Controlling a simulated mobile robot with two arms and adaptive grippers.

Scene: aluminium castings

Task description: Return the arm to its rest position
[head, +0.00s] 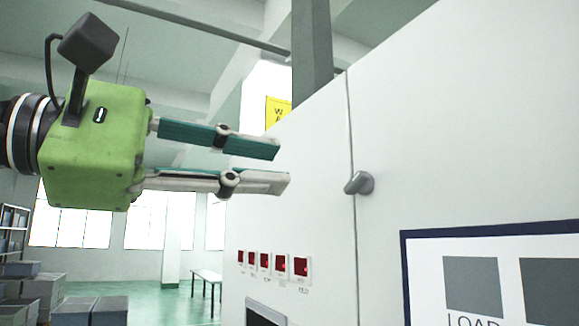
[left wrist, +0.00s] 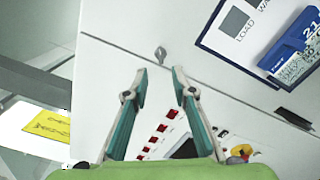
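My left gripper (head: 283,167) comes in from the left in the head view, with a green body and two long grey and teal fingers. Its fingers are apart with nothing between them. In the left wrist view the gripper (left wrist: 157,75) is also open and empty, pointing at a white cabinet (left wrist: 110,28). A grey knob handle (head: 360,183) on the cabinet (head: 470,120) is to the right of the fingertips in the head view. It also shows beyond the fingertips in the left wrist view (left wrist: 160,53). No contact with it shows. My right gripper is not in view.
Red displays (head: 265,262) and a dark screen (head: 264,315) are on the cabinet's side. A framed board (head: 404,275) hangs on its front. Grey crates (head: 75,311) and a table (head: 207,275) stand at the lower left. A yellow sign (head: 278,112) hangs behind.

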